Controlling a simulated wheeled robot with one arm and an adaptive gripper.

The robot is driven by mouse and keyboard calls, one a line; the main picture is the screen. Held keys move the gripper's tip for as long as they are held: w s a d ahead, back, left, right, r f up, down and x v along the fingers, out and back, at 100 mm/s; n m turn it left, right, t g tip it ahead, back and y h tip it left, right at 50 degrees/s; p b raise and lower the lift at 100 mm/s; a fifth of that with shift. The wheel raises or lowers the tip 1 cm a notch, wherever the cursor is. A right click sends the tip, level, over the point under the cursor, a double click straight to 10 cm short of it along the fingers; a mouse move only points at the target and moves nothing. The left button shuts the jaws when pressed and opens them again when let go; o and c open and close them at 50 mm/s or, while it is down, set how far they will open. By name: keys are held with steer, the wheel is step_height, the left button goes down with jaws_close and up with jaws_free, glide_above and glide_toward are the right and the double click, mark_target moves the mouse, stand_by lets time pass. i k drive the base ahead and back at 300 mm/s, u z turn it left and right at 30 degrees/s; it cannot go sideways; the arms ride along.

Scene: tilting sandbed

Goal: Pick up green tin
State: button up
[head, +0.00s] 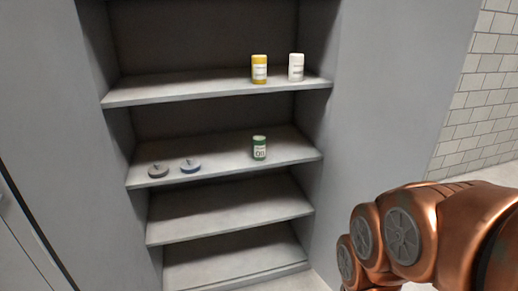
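The green tin (260,148) stands upright on the second visible shelf from the top (222,172), right of its middle. It has a pale label with dark marks. My copper-coloured arm shows at the lower right of the head view, in front of and to the right of the shelves. My gripper is not in the picture, so its opening and contents are hidden.
A yellow tin (259,69) and a white tin (296,67) stand on the upper shelf (180,92). The two lower shelves (230,212) are bare. Grey cabinet walls (385,90) flank the shelves.

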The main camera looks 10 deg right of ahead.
mark_target(259, 141)
steer(key=u, duration=1.35)
steer(key=i, duration=0.95)
steer(key=u, duration=0.05)
